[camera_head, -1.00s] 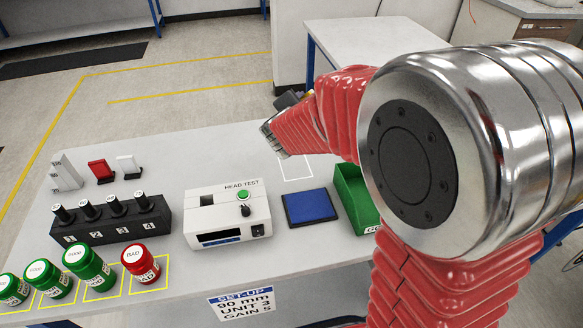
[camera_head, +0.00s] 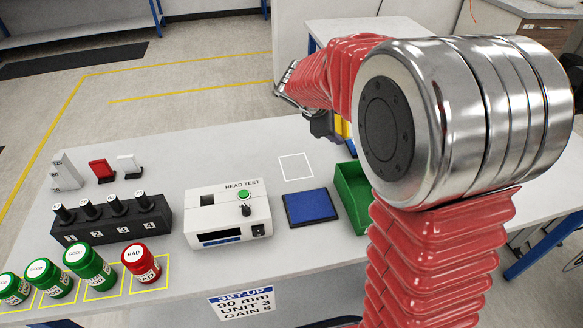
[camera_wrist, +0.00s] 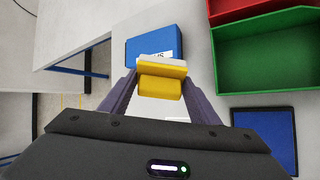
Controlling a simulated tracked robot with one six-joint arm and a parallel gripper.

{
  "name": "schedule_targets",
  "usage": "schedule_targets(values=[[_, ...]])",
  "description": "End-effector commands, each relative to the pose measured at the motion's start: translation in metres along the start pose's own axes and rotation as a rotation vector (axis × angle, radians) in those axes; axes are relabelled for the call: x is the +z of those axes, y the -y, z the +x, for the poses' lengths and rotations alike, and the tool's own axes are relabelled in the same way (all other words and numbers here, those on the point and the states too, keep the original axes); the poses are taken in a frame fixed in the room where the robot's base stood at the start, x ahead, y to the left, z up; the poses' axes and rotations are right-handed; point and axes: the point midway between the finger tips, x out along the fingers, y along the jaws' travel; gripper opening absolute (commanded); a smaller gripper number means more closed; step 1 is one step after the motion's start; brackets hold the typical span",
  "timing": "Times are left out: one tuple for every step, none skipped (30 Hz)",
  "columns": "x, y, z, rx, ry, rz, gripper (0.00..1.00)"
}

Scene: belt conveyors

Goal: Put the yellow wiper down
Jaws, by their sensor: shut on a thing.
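The yellow wiper (camera_wrist: 160,84) is a yellow block with a white strip along its far edge. My gripper (camera_wrist: 161,77) is shut on it, with one finger on each side in the wrist view. In the head view my gripper (camera_head: 324,127) hangs over the table's far right part, beyond the white outlined square (camera_head: 296,166). The yellow of the wiper shows only partly there, behind my gripper and arm. In the wrist view a bit of white outline shows below the wiper, mostly hidden by my gripper.
A green bin (camera_head: 352,196) and a blue pad (camera_head: 309,208) are near the outlined square. The white head tester (camera_head: 228,212) stands left of the pad. The outlined square is empty.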

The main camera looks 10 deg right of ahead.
Motion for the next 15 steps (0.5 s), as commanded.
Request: schedule_targets(values=[[0.001,0.002,0.003,-0.032,-0.009,0.036,0.35],[0.002,0.004,0.004,-0.053,-0.015,0.058,0.35],[0.002,0.007,0.005,-0.081,-0.024,0.088,0.35],[0.002,0.009,0.006,-0.101,-0.032,0.11,0.35],[0.002,0.011,0.007,-0.121,-0.04,0.134,0.35],[0.001,0.015,0.008,-0.148,-0.051,0.165,0.35],[0.001,0.017,0.008,-0.168,-0.06,0.189,0.35],[0.0,0.019,0.009,-0.188,-0.069,0.213,0.35],[-0.002,0.022,0.01,-0.214,-0.084,0.246,0.35],[-0.003,0.024,0.01,-0.232,-0.095,0.271,0.35],[-0.004,0.026,0.01,-0.25,-0.105,0.295,0.35],[-0.006,0.028,0.011,-0.273,-0.119,0.327,0.35],[-0.008,0.03,0.011,-0.29,-0.131,0.352,0.35],[-0.009,0.032,0.011,-0.306,-0.142,0.375,0.35],[-0.012,0.034,0.01,-0.325,-0.157,0.405,0.35]])
